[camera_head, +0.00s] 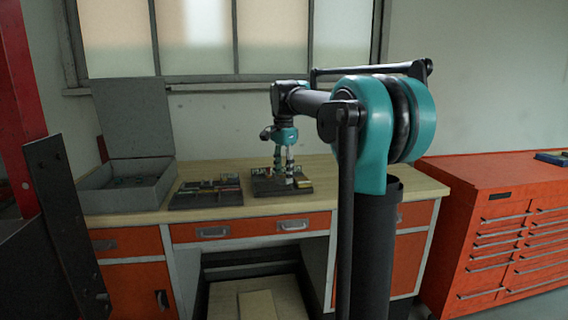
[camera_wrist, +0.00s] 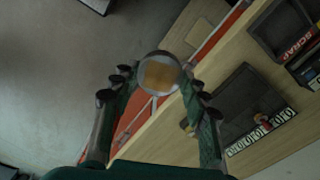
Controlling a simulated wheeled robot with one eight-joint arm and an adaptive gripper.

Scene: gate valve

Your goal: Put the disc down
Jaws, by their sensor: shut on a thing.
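A round disc (camera_wrist: 159,72) with a grey metallic rim and a tan-brown face shows in the wrist view between my fingertips. My gripper (camera_wrist: 158,82) is shut on it, one finger on each side. In the head view my gripper (camera_head: 284,172) points down over the right part of the workbench, at a dark tray (camera_head: 262,186); the disc cannot be made out there. The wrist view shows a dark tray (camera_wrist: 238,103) with a white numbered strip, right of the disc and apart from it in the picture. A small red item sits by the strip.
A second dark tray (camera_head: 207,196) with compartments lies left on the wooden workbench (camera_head: 330,185). In the wrist view, a dark bin (camera_wrist: 283,30) has a SCRAP label. An open grey case (camera_head: 125,188) stands further left. An orange drawer cabinet (camera_head: 495,215) is at right.

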